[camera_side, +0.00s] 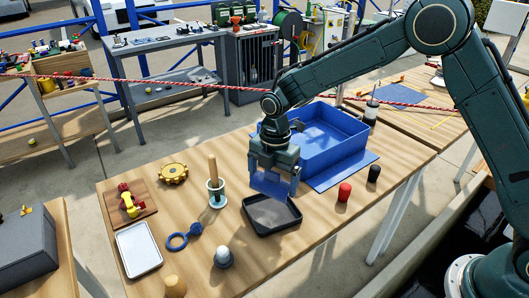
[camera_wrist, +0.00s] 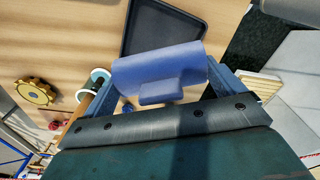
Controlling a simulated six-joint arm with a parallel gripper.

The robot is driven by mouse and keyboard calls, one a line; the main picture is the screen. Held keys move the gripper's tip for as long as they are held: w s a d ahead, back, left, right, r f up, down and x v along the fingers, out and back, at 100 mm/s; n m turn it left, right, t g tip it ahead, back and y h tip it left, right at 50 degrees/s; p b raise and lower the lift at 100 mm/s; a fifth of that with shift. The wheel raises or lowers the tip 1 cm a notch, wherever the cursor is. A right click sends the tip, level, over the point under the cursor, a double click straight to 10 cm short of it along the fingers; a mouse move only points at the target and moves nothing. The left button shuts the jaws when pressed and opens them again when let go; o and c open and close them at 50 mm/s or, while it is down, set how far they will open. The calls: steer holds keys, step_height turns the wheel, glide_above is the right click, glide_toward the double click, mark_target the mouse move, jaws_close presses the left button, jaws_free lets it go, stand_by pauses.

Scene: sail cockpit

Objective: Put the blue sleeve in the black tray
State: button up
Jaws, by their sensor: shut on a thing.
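The blue sleeve (camera_side: 269,183) is between the fingers of my gripper (camera_side: 274,181), which is shut on it. In the wrist view the sleeve (camera_wrist: 158,67) spans the gap between the fingers (camera_wrist: 168,88). The black tray (camera_side: 272,226) lies on the wooden table just in front of the gripper in the side view. The tray's floor looks empty. In the wrist view the tray (camera_wrist: 172,28) is beyond the sleeve, which covers its near edge. The sleeve appears raised off the table, but its exact height is hard to tell.
A large blue bin (camera_side: 335,148) stands close behind the gripper, with a blue mat (camera_side: 342,174) beside it. Red (camera_side: 344,192) and black (camera_side: 374,173) cylinders stand right of the tray.

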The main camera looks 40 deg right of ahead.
steer(key=shift+f, duration=4.15)
steer(key=shift+f, duration=0.1)
steer(key=o, duration=0.9)
steer(key=r, duration=1.1)
steer(key=shift+w+d+r, duration=0.15)
steer(key=shift+d+r, duration=0.15)
steer(key=shift+r, duration=0.35)
